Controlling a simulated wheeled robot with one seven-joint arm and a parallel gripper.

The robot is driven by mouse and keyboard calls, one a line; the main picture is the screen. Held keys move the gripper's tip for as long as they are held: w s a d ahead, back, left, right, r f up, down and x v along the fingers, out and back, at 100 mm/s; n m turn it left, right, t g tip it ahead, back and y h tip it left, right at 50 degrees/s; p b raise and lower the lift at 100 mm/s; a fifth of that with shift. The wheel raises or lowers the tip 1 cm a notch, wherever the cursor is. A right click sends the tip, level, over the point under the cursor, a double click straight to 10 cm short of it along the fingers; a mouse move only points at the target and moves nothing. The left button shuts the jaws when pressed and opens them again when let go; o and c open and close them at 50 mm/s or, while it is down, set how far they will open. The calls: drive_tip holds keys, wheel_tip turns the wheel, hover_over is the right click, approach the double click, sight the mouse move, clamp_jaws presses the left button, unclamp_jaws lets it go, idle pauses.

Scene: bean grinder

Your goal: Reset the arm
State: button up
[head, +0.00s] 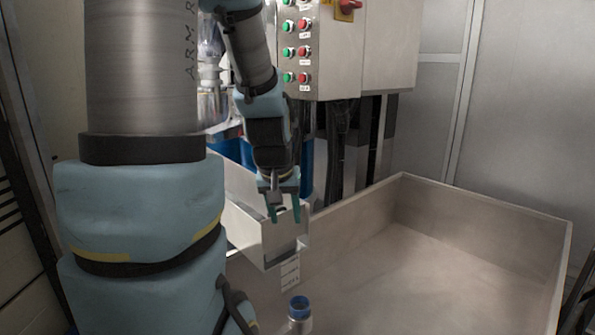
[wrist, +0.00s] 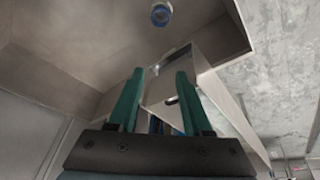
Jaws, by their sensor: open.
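My gripper (head: 284,212) is open in the head view, its two green fingers pointing down and apart. It hangs just in front of a metal chute (head: 268,240) and above the bin's near left part. In the wrist view my gripper (wrist: 157,90) shows two green fingers spread, with nothing between them but the background. My blue and grey arm fills the left of the head view.
A blue-topped bottle (head: 299,308) stands at the bottom of the head view; a blue round top (wrist: 161,14) shows in the wrist view. A large, mostly empty bin (head: 480,207) takes up the right. A control box with buttons (head: 322,50) is behind.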

drive_tip(key=s+a+f+g, duration=0.2)
drive_tip(key=s+a+f, duration=0.1)
drive_tip(key=s, duration=0.4)
wheel_tip(320, 180, up, 13)
drive_tip(key=p, duration=1.3)
drive_tip(key=shift+s+a+y, duration=0.4)
drive_tip(key=shift+a, duration=0.05)
drive_tip(key=shift+c, duration=0.2)
